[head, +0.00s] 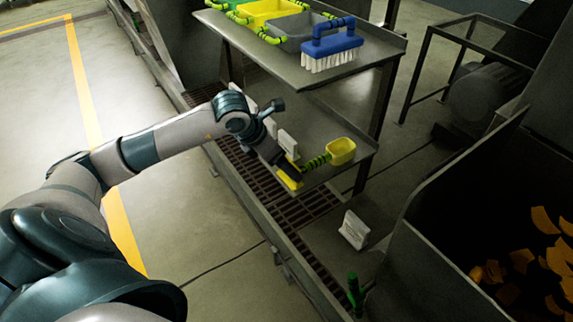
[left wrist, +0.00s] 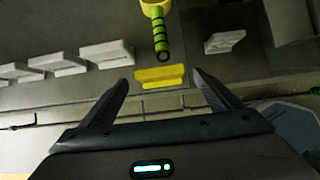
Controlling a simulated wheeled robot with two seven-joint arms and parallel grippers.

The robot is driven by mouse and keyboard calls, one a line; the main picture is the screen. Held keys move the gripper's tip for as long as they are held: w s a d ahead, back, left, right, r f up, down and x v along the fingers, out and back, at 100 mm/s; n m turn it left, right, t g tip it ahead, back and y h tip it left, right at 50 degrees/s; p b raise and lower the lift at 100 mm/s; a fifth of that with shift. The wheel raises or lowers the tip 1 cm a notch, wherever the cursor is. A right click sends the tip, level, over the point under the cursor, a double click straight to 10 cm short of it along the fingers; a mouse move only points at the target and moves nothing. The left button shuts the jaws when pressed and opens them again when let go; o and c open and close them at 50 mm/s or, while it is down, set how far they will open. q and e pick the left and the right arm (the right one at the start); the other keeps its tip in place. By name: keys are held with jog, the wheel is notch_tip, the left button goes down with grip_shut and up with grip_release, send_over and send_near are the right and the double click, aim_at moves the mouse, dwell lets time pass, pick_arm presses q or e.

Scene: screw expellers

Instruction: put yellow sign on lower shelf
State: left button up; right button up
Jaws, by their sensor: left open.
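The yellow sign (left wrist: 160,77) is a small yellow block at the front edge of the lower shelf (head: 325,128). In the head view it shows as a yellow patch (head: 290,181) just below my left gripper (head: 284,168), which partly hides it. In the left wrist view my left gripper (left wrist: 161,79) is open, with one finger on each side of the sign. The sign appears between and just beyond the fingertips, and nothing is visibly gripped. I cannot tell whether it rests fully on the shelf. My right gripper is not in view.
A yellow scoop (head: 341,151) with a green-and-black handle lies on the lower shelf, close behind the sign. White signs (head: 288,143) stand along the shelf, and another (head: 353,230) sits lower at right. The upper shelf holds a blue brush (head: 332,43) and bins.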

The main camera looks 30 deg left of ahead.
pick_arm(q)
jog(key=v, duration=0.8)
jog(key=shift+r, duration=0.25)
jog(key=shift+s, duration=0.1)
